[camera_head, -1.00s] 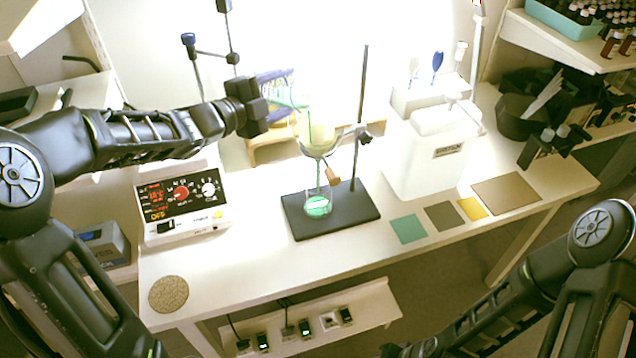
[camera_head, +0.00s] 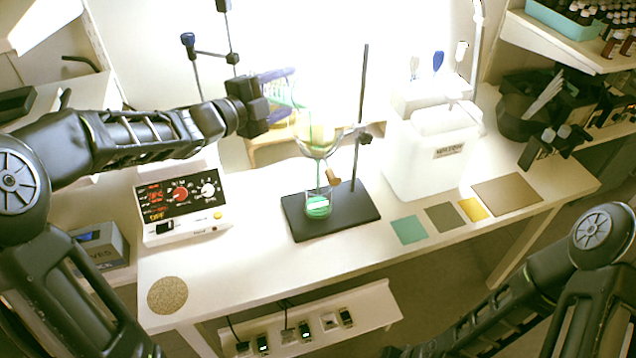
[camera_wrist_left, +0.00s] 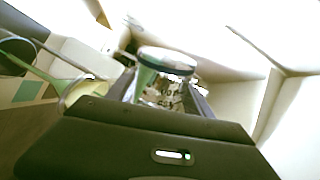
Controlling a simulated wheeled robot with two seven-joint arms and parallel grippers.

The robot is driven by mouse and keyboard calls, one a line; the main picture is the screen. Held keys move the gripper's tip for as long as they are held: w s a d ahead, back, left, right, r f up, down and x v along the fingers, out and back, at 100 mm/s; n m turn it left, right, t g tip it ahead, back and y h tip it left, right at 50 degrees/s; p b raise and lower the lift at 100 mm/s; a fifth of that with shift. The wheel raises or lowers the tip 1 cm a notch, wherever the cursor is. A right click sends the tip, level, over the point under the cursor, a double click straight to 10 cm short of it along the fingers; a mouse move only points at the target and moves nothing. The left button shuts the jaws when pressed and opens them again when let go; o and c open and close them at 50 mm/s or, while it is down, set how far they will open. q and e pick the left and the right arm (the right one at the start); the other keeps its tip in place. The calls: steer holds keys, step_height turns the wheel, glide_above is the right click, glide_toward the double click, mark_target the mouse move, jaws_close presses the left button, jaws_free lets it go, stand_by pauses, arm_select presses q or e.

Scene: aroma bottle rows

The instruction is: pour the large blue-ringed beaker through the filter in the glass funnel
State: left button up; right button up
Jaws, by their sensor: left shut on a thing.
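My left gripper (camera_head: 262,104) is shut on the large blue-ringed beaker (camera_head: 277,84), which is tipped with its mouth toward the funnel. Green liquid shows at its lower side. In the left wrist view the beaker (camera_wrist_left: 160,88) sits between the fingers, its blue ring near the far end. The glass funnel (camera_head: 318,150) hangs in a ring on the stand, with the pale filter (camera_head: 318,128) inside. Below it, a glass vessel (camera_head: 318,207) on the stand's base holds green liquid.
The stand's black base (camera_head: 358,208) lies mid-table. A hotplate-like instrument (camera_head: 183,205) stands left of it and a white container (camera_head: 425,165) right. Coloured squares (camera_head: 408,229) and a round cork mat (camera_head: 167,295) lie flat. The front table strip is clear.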

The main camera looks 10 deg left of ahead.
arm_select(q)
steer(key=shift+s+d+r+m+b, duration=0.35)
steer(key=shift+d+m+b, duration=0.3)
steer(key=shift+b, duration=0.6)
stand_by(2.3)
steer(key=shift+d+r+m+b, duration=0.15)
steer(key=shift+r+m+b, duration=0.3)
steer(key=shift+m+b, duration=0.4)
stand_by(3.6)
